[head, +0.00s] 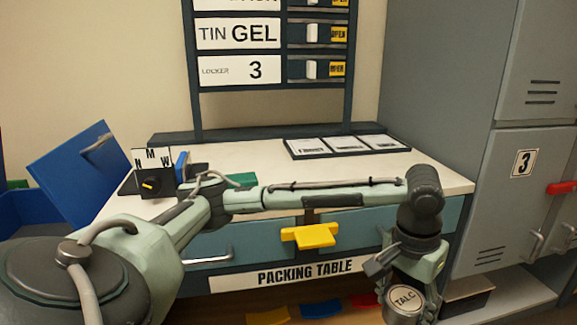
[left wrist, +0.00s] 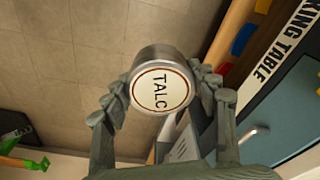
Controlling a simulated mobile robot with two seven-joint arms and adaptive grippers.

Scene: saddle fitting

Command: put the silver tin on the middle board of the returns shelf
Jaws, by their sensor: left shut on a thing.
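My left gripper (head: 400,275) is shut on a silver tin (head: 406,301) with a round lid marked TALC, held in front of the packing table's right end. The left wrist view shows the tin (left wrist: 160,88) between the two fingers of the left gripper (left wrist: 163,98), its labelled lid facing the camera. The tin is held clear of the table and drawers. My right gripper is not in view. I cannot make out a returns shelf in either view.
The packing table (head: 300,160) has blue drawers, a yellow handle (head: 309,236) and a dial box (head: 150,184). A blue panel (head: 85,168) stands at left. Grey lockers (head: 520,190) with a red handle (head: 562,187) stand at right. A sign board (head: 238,70) rises behind the table.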

